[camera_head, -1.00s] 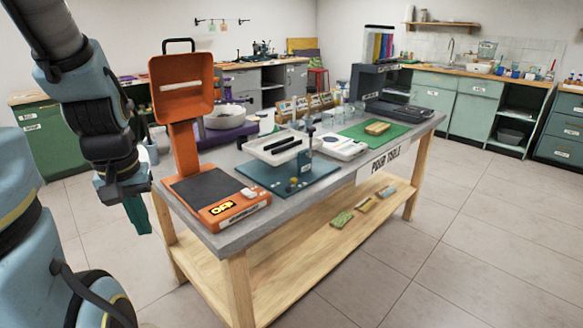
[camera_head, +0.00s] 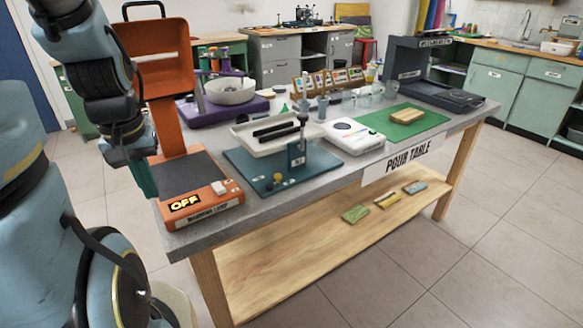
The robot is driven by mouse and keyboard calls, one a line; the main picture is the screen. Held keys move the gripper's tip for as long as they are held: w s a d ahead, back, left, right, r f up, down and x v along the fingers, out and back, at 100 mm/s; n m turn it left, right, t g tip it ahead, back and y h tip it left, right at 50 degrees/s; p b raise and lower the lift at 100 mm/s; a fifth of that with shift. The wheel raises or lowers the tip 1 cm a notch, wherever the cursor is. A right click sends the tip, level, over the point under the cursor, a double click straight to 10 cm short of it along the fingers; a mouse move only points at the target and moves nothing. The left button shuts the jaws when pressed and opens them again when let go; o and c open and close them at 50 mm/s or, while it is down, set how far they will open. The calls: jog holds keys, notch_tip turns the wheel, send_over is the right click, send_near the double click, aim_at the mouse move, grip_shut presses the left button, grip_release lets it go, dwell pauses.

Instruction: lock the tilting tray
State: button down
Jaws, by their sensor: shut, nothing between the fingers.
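The tilting tray is a shallow white tray (camera_head: 243,137) with black bars in it, in the head view. It sits above a teal base plate (camera_head: 240,163) on the table and looks slightly tilted. A post with a dark knob (camera_head: 303,118) stands at its right side, on a teal bracket. A yellow knob (camera_head: 277,178) and a small dark knob are on the base's front part. I cannot tell the lock's state. My gripper (camera_head: 146,180) has green fingers, shut and empty. It hangs left of the table's near corner, well apart from the tray.
An orange lamp (camera_head: 165,75) marked OFF stands between my gripper and the tray. A white device (camera_head: 352,135), a green mat (camera_head: 425,122), a bowl (camera_head: 230,91) and a dark machine (camera_head: 415,60) share the table (camera_head: 215,229). Floor in front is clear.

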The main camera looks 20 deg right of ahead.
jog(key=s+d+r+n, duration=0.1)
jog(key=d+n, duration=0.1)
jog(key=d, duration=1.3)
jog(key=s+d+r+n+t+y+b, duration=0.1)
jog(key=d+r+n, duration=0.1)
jog(key=d, duration=1.4)
jog(key=shift+s+n+t, duration=0.3)
jog(key=shift+s, duration=0.05)
jog(key=shift+d, duration=0.1)
jog(key=p+x, duration=0.1)
jog(key=x, duration=0.2)
jog(key=w+p+x, duration=0.1)
jog(key=x, duration=0.3)
jog(key=w+a+p+x, duration=0.1)
jog(key=x, duration=0.3)
jog(key=shift+w+r, duration=0.15)
jog(key=shift+r, duration=0.25)
jog(key=shift+w+a+f, duration=0.1)
jog(key=shift+w+f, duration=0.2)
jog(key=shift+w, duration=0.35)
